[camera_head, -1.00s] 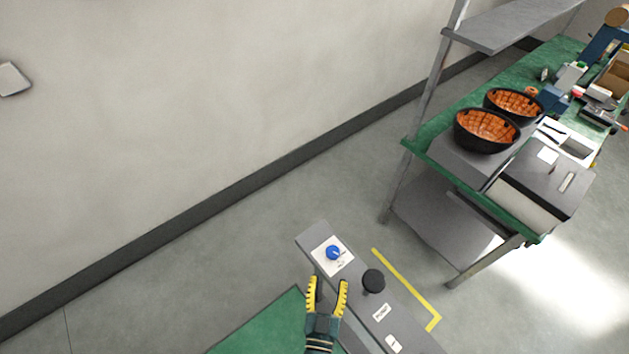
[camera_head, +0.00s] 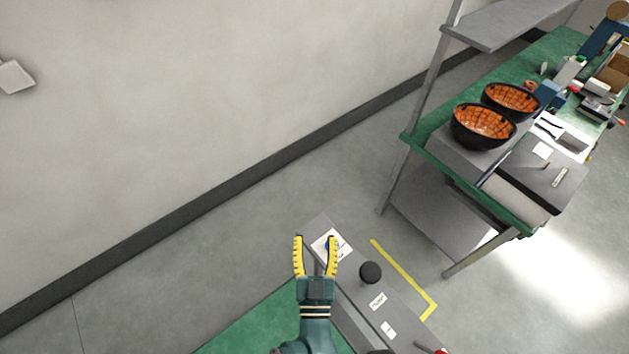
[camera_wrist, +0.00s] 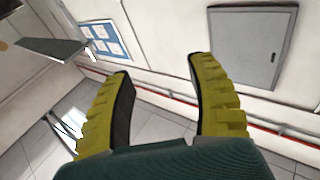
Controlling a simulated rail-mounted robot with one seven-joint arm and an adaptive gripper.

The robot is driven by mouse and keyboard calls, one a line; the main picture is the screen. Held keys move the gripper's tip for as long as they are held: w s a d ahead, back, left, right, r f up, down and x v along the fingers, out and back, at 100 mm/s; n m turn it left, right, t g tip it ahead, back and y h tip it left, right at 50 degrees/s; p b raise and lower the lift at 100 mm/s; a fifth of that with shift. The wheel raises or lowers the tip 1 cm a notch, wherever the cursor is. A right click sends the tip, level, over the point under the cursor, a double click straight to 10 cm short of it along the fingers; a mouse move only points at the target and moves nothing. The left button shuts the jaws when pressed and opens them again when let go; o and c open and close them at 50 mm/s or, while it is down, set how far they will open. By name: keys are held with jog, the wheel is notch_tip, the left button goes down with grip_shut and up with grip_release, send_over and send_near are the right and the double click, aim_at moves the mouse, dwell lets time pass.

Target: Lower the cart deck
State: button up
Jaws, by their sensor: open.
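The cart's green deck (camera_head: 262,322) is at the bottom of the head view, with a grey control panel (camera_head: 352,292) along its right side. A blue knob (camera_head: 328,246) on a white label sits at the panel's far end, partly hidden by my gripper. A black round knob (camera_head: 370,273) stands nearer, beside a label that seems to read PUMP (camera_head: 377,301). My gripper (camera_head: 316,240) is open and empty. Its yellow fingers appear over the far end of the panel, on either side of the blue knob in the picture. The wrist view shows the open fingers (camera_wrist: 160,85) with nothing between them.
Yellow tape (camera_head: 404,275) marks the floor beside the panel. The floor between cart and wall is clear. A wall cabinet (camera_wrist: 252,45) shows in the wrist view.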

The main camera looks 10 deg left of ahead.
jog(key=w+r+n+y+p, duration=0.2)
jog(key=w+r+p, duration=0.1)
jog(key=r, duration=1.4)
jog(key=shift+w+a+y, duration=0.25)
jog(key=shift+a+y, duration=0.05)
jog(key=shift+a, duration=0.05)
jog(key=shift+r, duration=0.1)
